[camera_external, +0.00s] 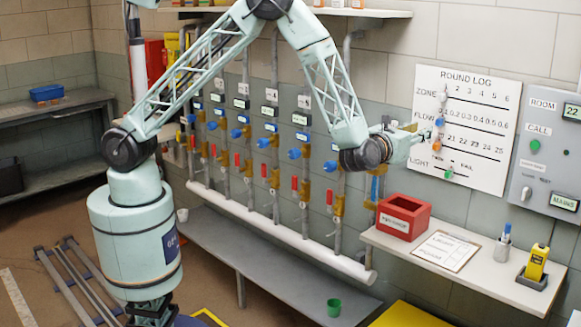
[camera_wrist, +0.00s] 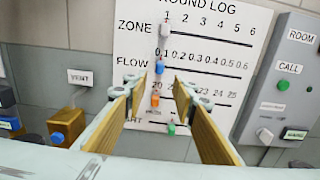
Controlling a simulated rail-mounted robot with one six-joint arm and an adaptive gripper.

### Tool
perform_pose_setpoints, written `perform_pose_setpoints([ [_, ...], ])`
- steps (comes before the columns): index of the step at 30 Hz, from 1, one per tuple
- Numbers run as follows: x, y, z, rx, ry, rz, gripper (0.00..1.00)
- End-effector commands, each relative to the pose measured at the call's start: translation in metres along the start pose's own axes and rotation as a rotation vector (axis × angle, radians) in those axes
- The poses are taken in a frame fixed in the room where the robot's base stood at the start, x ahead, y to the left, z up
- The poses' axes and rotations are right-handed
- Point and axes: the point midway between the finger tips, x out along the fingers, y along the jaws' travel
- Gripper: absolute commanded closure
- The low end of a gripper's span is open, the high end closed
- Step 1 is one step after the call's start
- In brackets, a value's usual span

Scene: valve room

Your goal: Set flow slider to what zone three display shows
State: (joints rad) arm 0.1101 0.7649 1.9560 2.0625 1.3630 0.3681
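The white round log board (camera_external: 489,90) hangs on the wall. Its flow slider has a blue knob (camera_wrist: 160,67) at the left end of the row, near 0.1; the knob also shows in the external view (camera_external: 440,121). My gripper (camera_wrist: 156,88) is open and empty, pointing at the board, with the blue knob just above the gap between its fingertips. I cannot tell whether it touches. In the external view my gripper (camera_external: 422,131) is at the board's left edge. Small displays (camera_external: 269,111) sit above the valves; their digits and zone three's reading are too small to read.
A grey zone knob (camera_wrist: 165,31) is above, an orange knob (camera_wrist: 155,100) and a green knob (camera_wrist: 171,128) below. A grey panel (camera_external: 545,150) is to the right. Below, a shelf (camera_external: 480,270) holds a red box (camera_external: 404,216), a clipboard (camera_external: 445,250) and a yellow device (camera_external: 536,263).

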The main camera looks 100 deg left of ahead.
Motion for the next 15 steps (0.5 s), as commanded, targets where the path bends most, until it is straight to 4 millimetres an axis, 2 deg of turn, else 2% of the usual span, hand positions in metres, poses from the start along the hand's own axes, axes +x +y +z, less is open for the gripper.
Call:
perform_pose_setpoints([
  [8,0.019,0.001,-0.001,0.000,0.001,0.002,0.75],
  [15,0.049,0.001,-0.001,-0.001,0.000,0.003,0.75],
])
